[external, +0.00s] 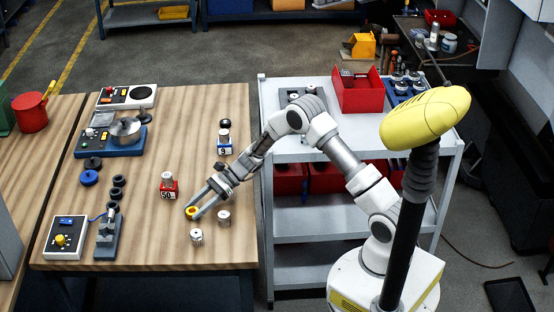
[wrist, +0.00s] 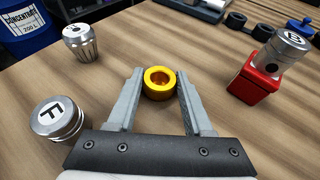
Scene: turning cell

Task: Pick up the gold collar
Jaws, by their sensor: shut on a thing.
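The gold collar (external: 190,213) is a short, thick ring at the front middle of the wooden workbench. In the wrist view the gold collar (wrist: 160,83) stands with its hole facing up, between the tips of my two grey fingers. My gripper (external: 196,211) reaches in from the right, low over the bench, and is shut on the collar. In the wrist view my gripper (wrist: 160,88) holds it at the fingertips. The collar appears to be at bench level; I cannot tell whether it touches the wood.
A silver cylinder marked F (wrist: 58,120) and a ribbed silver collet (wrist: 80,42) stand left of my fingers in the wrist view. A red block with a silver cylinder (wrist: 268,66) stands to the right. In the external view a grey trolley (external: 350,152) is right of the bench.

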